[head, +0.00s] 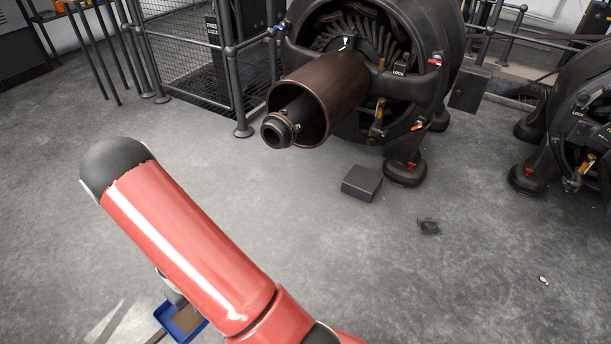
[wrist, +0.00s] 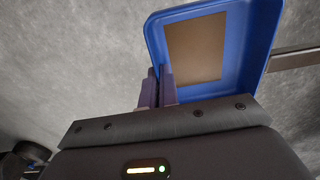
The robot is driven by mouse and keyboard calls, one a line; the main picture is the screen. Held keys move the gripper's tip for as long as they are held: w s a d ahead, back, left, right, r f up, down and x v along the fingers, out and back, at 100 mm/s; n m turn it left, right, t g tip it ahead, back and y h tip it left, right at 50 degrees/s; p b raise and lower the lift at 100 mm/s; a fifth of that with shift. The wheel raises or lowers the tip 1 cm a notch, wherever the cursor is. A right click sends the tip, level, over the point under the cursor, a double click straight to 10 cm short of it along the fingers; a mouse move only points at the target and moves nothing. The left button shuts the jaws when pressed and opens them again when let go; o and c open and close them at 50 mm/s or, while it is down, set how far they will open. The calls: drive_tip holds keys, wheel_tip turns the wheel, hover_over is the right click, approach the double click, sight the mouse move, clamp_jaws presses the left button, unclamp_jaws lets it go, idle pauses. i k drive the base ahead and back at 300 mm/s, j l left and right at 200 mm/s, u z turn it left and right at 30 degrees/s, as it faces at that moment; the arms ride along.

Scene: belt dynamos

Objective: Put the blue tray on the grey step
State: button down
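The blue tray (head: 172,325) shows at the bottom left of the head view, partly hidden by my red arm. In the wrist view the blue tray (wrist: 240,80) has a flat brown rectangle inside. My gripper (wrist: 158,78) has its two fingers close together at the tray's near left rim, one on each side of the wall. It looks shut on that rim. The gripper is hidden behind my arm in the head view. The grey step (head: 362,182) is a low dark block on the floor in front of the big dynamo, with nothing on it.
A dynamo (head: 410,60) with a brown cylinder (head: 335,95) jutting forward stands behind the step. A second dynamo (head: 585,120) is at the right. A dark scrap (head: 428,227) lies right of the step. A brownish bar (wrist: 295,58) meets the tray's far side. Open floor lies between arm and step.

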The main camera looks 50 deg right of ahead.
sight(365, 172)
drive_tip(key=z, duration=2.2)
drive_tip(key=i, duration=0.05)
